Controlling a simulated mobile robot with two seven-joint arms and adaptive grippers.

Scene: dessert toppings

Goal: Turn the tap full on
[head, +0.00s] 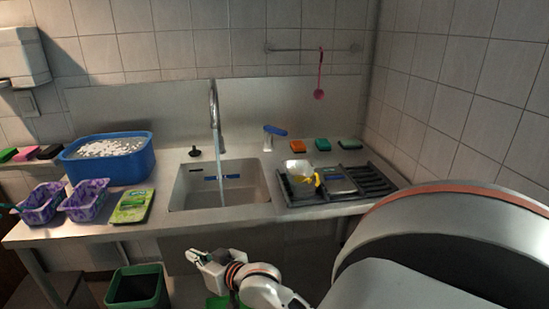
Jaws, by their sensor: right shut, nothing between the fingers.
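The tap's curved metal spout (213,103) rises behind the sink (180,190). A pale vertical streak, which looks like running water, drops from under the spout into the sink. A blue lever (275,130) sits on a pale upright base (267,144) to the right of the spout, behind the sink's right corner; it points right. My right gripper (193,257) is shut and empty, low in front of the counter and well away from the lever. My left gripper is not in view.
A drying rack (370,181) with a white cup and yellow item stands right of the sink. Coloured sponges (322,144) lie behind it. A bin (137,288) stands below.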

